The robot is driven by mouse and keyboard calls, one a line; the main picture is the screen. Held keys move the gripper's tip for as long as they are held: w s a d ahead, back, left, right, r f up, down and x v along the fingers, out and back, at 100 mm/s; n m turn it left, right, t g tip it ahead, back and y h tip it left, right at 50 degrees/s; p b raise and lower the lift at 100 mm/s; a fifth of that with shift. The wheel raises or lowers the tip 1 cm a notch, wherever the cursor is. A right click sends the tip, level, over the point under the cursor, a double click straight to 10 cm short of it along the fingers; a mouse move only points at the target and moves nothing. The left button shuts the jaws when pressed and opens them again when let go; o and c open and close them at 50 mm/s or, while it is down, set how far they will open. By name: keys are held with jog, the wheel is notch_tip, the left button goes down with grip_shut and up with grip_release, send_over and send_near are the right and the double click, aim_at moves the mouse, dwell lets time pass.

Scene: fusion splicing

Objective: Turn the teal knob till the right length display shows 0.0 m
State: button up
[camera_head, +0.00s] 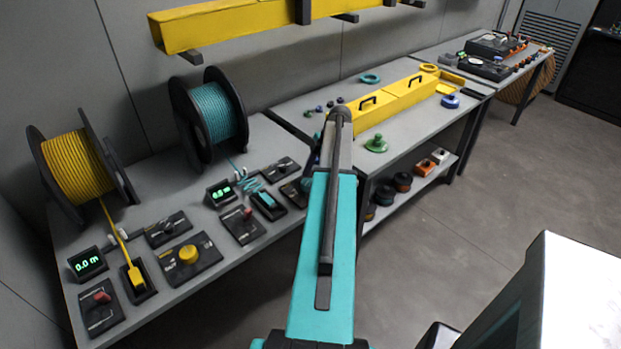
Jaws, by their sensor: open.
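The right length display (220,191) stands on the bench below the teal reel (212,112). Its green digits are small and seem to read 0.5 m. The teal knob does not show; a dark panel (292,192) at the bench's right is partly covered by my arm. A teal block (268,200) sits in a dark holder left of that panel, with loose teal cable (248,184) behind it. My teal arm link rises through the middle of the view. My gripper is hidden behind the arm, so its place relative to the knob cannot be seen.
The left display (88,263) reads 0.0 m, near a yellow reel (77,166) and a yellow knob (188,254). A red-knobbed panel (243,226) lies below the right display. A yellow beam (240,24) hangs above. Open floor (470,220) lies to the right.

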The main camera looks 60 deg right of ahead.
jog(key=shift+w+a+f, duration=0.15)
jog(key=shift+a+f, duration=0.05)
jog(key=shift+f, duration=0.4)
jog(key=c, duration=1.1)
jog(key=shift+m, duration=0.3)
